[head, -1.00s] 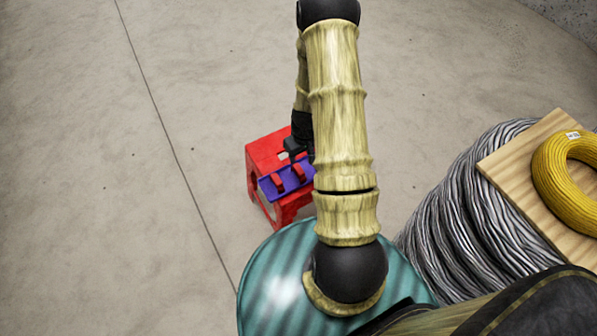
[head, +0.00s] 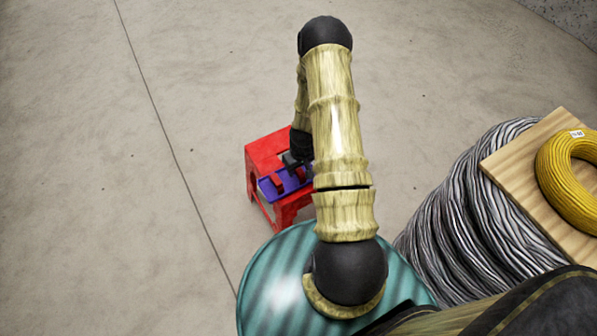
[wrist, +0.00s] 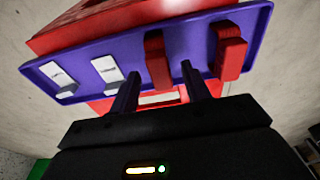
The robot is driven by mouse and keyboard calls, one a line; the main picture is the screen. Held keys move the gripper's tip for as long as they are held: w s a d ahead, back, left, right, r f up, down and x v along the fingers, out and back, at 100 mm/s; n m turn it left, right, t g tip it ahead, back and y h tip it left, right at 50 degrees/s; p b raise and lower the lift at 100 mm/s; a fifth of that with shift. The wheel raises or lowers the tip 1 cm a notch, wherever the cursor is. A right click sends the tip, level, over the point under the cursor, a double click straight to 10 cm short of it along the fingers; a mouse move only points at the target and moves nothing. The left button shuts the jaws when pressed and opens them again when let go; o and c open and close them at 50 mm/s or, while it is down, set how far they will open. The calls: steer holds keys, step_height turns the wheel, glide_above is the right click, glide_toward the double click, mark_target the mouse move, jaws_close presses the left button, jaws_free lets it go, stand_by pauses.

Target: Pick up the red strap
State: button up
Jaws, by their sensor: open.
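In the wrist view a purple tray (wrist: 200,33) carries two red straps, a middle strap (wrist: 157,62) and a right strap (wrist: 229,52). The tray also shows in the head view (head: 266,188), on a red stool-like stand (head: 264,150). My gripper (wrist: 160,72) is open and empty. Its two dark fingertips appear on either side of the middle red strap in the wrist view. I cannot tell whether they touch it. In the head view my gripper (head: 292,160) is just above the tray, and my arm hides the tray's right end.
Two white switch-like pieces, one left (wrist: 60,76) and one nearer (wrist: 107,72), sit on the tray's left part. A grey cable coil (head: 470,200) at right bears a wooden board (head: 510,160) with a yellow cable coil (head: 565,195). The floor at left is clear.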

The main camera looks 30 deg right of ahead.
mark_target(299, 169)
step_height(299, 169, down, 2)
steer(key=shift+w+f, duration=0.15)
stand_by(0.4)
steer(key=c, duration=1)
step_height(299, 169, up, 10)
steer(key=shift+r+p, duration=0.1)
steer(key=shift+p, duration=0.55)
steer(key=shift+a, duration=0.1)
